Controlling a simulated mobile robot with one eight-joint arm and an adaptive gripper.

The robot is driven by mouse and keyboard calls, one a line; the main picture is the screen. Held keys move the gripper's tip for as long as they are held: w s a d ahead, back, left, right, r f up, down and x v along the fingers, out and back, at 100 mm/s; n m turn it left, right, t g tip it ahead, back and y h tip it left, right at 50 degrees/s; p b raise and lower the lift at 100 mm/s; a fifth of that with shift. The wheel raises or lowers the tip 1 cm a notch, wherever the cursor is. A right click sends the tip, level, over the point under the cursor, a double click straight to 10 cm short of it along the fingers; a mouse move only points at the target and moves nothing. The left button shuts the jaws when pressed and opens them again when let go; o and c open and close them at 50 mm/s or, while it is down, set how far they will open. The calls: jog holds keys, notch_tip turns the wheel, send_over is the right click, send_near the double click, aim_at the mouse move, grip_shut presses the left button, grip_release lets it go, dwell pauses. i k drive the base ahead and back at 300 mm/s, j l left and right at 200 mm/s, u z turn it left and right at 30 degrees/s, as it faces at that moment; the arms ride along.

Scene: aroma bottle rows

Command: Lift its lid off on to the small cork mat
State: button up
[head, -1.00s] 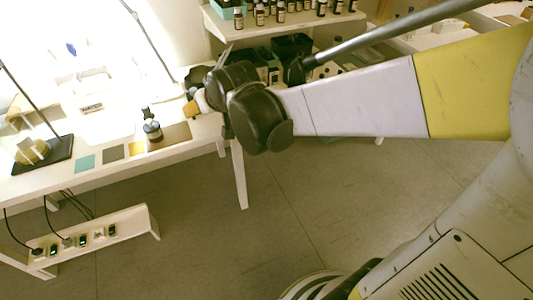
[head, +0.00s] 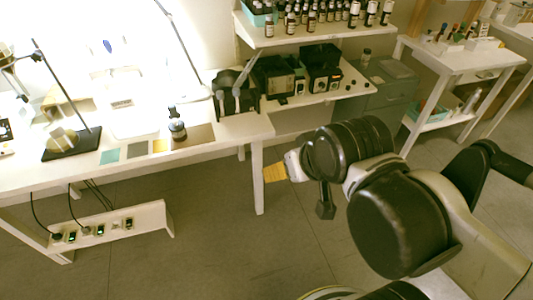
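A small dark jar (head: 178,132) with a pale band stands on the white table. A black knob-like top (head: 172,112) shows above it; I cannot tell whether this is its lid. A brown, cork-coloured mat (head: 198,137) lies just right of the jar and partly behind it. My gripper (head: 275,173) is in front of the table, right of the table leg and well away from the jar.
Teal (head: 110,156), grey (head: 137,150) and yellow (head: 159,146) squares lie left of the jar. Dark devices (head: 275,77) stand on the right shelf, below a shelf of bottles (head: 325,14). Floor in front is clear.

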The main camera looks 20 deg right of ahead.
aim_at(175, 125)
jog(key=i+j+z, duration=0.25)
jog(key=i+j, duration=0.15)
jog(key=i, duration=0.25)
jog(key=i+j+z, duration=0.25)
jog(key=i+j, duration=0.25)
jog(key=i, duration=0.1)
